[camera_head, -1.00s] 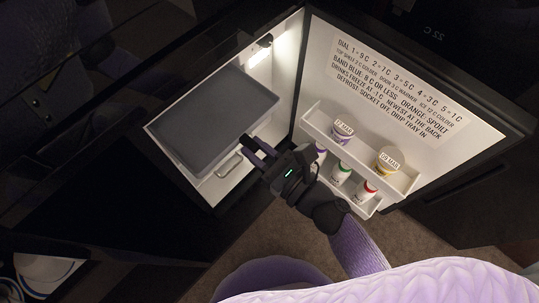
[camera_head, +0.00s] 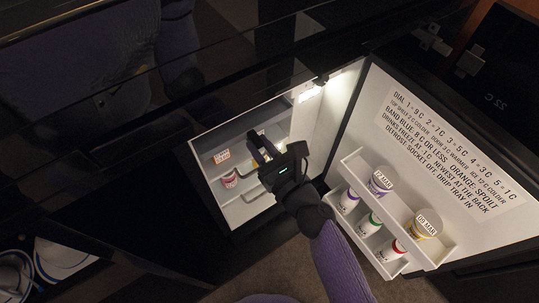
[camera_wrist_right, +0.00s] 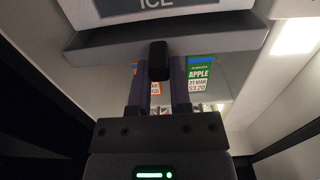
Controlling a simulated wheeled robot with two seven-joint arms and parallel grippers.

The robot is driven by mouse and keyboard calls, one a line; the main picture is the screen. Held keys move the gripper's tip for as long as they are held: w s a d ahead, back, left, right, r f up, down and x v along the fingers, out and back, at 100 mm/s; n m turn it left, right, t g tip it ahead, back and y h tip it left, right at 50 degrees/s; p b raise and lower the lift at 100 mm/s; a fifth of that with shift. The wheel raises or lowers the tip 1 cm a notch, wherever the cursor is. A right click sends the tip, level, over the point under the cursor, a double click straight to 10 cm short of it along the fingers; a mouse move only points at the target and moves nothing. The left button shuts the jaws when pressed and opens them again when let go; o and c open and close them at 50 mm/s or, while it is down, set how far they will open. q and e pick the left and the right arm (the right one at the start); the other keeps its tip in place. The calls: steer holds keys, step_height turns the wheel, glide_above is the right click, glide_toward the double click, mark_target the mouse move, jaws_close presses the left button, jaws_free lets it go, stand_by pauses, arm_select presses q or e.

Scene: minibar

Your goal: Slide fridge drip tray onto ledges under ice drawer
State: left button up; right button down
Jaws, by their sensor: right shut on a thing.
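The drip tray shows in the right wrist view as a grey front edge (camera_wrist_right: 105,42) with a dark tab (camera_wrist_right: 158,60) at its middle. It sits just below the ice drawer (camera_wrist_right: 150,8), marked ICE, inside the fridge. My right gripper (camera_wrist_right: 159,85) is shut on the tab. In the head view the right gripper (camera_head: 264,150) is at the fridge opening and hides part of the tray area. The side ledges cannot be made out, so I cannot tell whether the tray rests on them. My left gripper is out of view.
Below the tray stand drinks, one with a green APPLE label (camera_wrist_right: 200,72) and a small red-banded container (camera_head: 229,180). The open fridge door (camera_head: 440,150) is on the right. Its shelf (camera_head: 445,250) holds several cups and bottles. A lamp (camera_head: 310,93) lights the opening.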

mark_target(251, 135)
steer(key=x, duration=0.2)
steer(key=shift+w+a+b, duration=0.15)
steer(key=shift+w+b, duration=0.1)
steer(key=shift+b, duration=0.05)
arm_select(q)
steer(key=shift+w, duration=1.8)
arm_select(e)
steer(key=shift+x, duration=0.8)
steer(key=shift+c, duration=2.4)
jaws_free()
steer(key=shift+s, duration=0.2)
steer(key=p+v, duration=0.2)
steer(key=v, duration=0.7)
steer(key=shift+w+r, duration=0.1)
steer(key=shift+s+d, duration=0.3)
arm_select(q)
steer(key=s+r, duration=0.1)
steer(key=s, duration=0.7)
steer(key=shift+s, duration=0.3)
